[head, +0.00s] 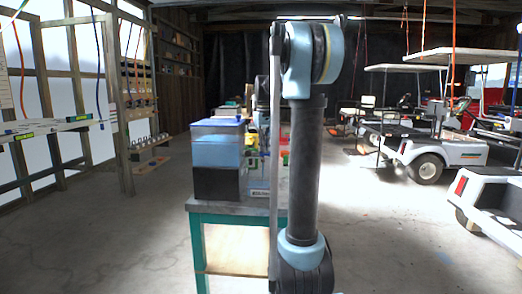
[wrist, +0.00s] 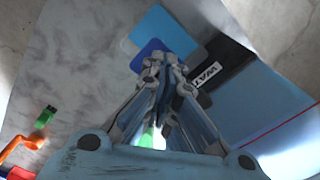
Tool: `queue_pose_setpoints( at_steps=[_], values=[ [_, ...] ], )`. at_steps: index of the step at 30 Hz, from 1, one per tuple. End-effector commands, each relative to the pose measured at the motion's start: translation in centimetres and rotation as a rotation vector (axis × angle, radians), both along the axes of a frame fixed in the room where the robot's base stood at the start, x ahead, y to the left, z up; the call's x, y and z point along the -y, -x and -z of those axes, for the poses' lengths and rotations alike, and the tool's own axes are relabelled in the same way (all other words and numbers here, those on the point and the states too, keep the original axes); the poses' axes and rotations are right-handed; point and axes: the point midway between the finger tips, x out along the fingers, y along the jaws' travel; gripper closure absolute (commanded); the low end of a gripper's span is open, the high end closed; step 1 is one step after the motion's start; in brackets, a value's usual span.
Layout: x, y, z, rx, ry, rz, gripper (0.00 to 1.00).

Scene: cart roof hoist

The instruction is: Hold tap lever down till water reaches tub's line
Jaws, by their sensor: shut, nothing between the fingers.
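My gripper (wrist: 160,65) is shut and empty in the wrist view. Its fingertips are at a dark blue square pad (wrist: 148,52), which looks like the tap lever; I cannot tell whether they touch it. A light blue plate (wrist: 163,30) lies beside the pad. A black part with a white label (wrist: 206,76), partly readable as "WAT", is just right of the fingers. A light blue tub (wrist: 262,100) with a red line (wrist: 282,125) is at the right. In the head view a blue, see-through tank (head: 217,154) stands on the bench; my arm hides the gripper there.
The bench (head: 237,207) has teal legs and a grey top. A green piece (wrist: 43,118) and an orange hook-shaped piece (wrist: 22,146) lie left of the gripper. White carts (head: 430,152) stand at the right, a wooden rack (head: 125,100) at the left. Floor between is open.

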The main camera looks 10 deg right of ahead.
Motion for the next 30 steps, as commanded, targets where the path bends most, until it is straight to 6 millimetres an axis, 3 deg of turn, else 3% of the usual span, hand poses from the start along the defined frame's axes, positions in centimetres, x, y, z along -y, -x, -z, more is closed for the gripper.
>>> queue_pose_setpoints(
  at_steps=[7,18,30],
  values=[
    [0.0,0.0,-0.4,0.000,0.000,0.000,1.00],
    [0.0,0.0,-4.2,0.000,0.000,0.000,1.00],
    [0.0,0.0,-4.5,0.000,0.000,0.000,1.00]
  ],
)
